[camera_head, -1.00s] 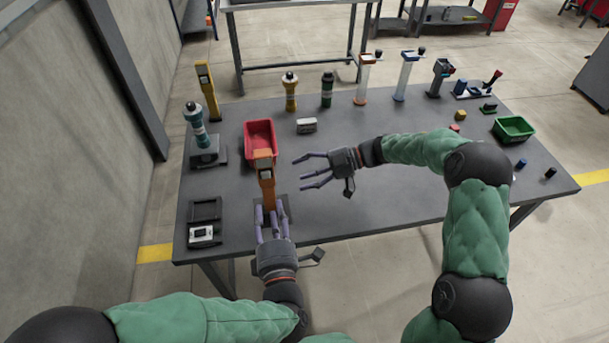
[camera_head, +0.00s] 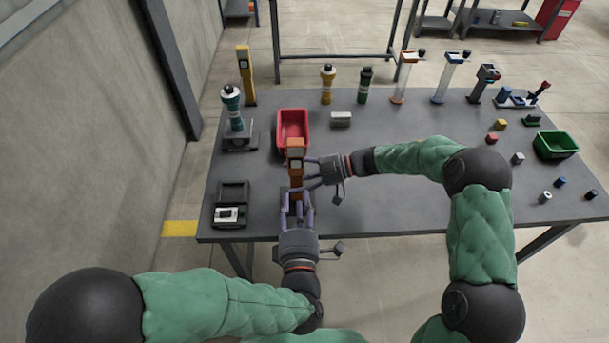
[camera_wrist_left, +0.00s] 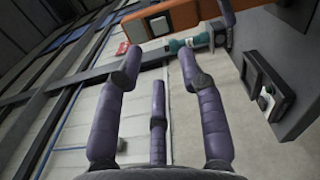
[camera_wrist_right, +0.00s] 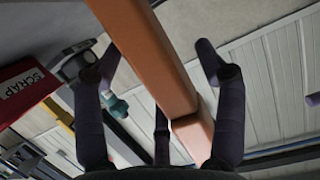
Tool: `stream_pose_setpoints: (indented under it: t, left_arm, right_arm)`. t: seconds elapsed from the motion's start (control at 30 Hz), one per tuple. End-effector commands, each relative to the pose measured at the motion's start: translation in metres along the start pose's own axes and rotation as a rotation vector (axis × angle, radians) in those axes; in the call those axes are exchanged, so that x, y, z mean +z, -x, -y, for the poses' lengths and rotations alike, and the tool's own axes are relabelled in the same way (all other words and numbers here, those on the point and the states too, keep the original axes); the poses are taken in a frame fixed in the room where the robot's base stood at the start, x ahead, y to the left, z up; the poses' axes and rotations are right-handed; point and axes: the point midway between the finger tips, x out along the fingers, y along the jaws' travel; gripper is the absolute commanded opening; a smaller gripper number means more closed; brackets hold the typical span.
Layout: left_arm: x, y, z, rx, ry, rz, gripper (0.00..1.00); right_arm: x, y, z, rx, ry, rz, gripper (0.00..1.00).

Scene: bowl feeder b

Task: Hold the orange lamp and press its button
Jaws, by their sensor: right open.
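The orange lamp (camera_head: 295,165) stands upright near the table's front left, with a pale square patch near its top. Its lower part and base are mostly hidden behind my left gripper (camera_head: 298,200). My left gripper is open in front of the lamp; the left wrist view shows the lamp (camera_wrist_left: 185,16) beyond its spread fingers. My right gripper (camera_head: 312,173) is at the lamp's right side. In the right wrist view the orange shaft (camera_wrist_right: 150,60) runs between its spread fingers (camera_wrist_right: 160,75). I cannot tell whether any finger touches it.
A red bin (camera_head: 283,143) stands just behind the lamp. Several lamps line the back. A green bin (camera_head: 537,148) and small blocks are at the right.

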Motion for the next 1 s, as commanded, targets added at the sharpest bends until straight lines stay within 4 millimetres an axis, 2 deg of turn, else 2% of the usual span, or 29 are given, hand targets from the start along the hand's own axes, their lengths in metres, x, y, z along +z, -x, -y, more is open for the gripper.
stream_pose_setpoints:
  t: [0.27, 0.5, 0.53, 0.57, 0.7, 0.77, 0.9, 1.0]
  left_arm:
    - [0.0000, 0.0000, 0.0000, 0.000, 0.000, 0.000, 0.39]
    - [0.0000, 0.0000, 0.0000, 0.000, 0.000, 0.000, 0.39]
    - [0.0000, 0.0000, 0.0000, 0.000, 0.000, 0.000, 0.39]
    - [0.0000, 0.0000, 0.0000, 0.000, 0.000, 0.000, 0.39]
    - [0.0000, 0.0000, 0.0000, 0.000, 0.000, 0.000, 0.39]
    - [0.0000, 0.0000, 0.0000, 0.000, 0.000, 0.000, 0.39]
    - [0.0000, 0.0000, 0.0000, 0.000, 0.000, 0.000, 0.00]
    - [0.0000, 0.0000, 0.0000, 0.000, 0.000, 0.000, 0.00]
  right_arm:
    - [0.0001, -0.0010, -0.0001, 0.001, 0.000, 0.000, 0.71]
    - [0.0001, -0.0008, -0.0001, 0.001, 0.000, 0.000, 0.04]
    - [0.0001, -0.0008, -0.0001, 0.001, 0.000, 0.000, 0.00]
    - [0.0001, -0.0008, -0.0001, 0.001, 0.000, 0.000, 0.40]
    - [0.0001, -0.0008, -0.0001, 0.001, -0.001, 0.000, 0.00]
    - [0.0001, -0.0008, -0.0001, 0.001, -0.001, 0.000, 0.00]
    - [0.0001, -0.0008, -0.0001, 0.001, -0.001, 0.000, 0.00]
    - [0.0001, -0.0008, -0.0001, 0.001, -0.001, 0.000, 0.00]
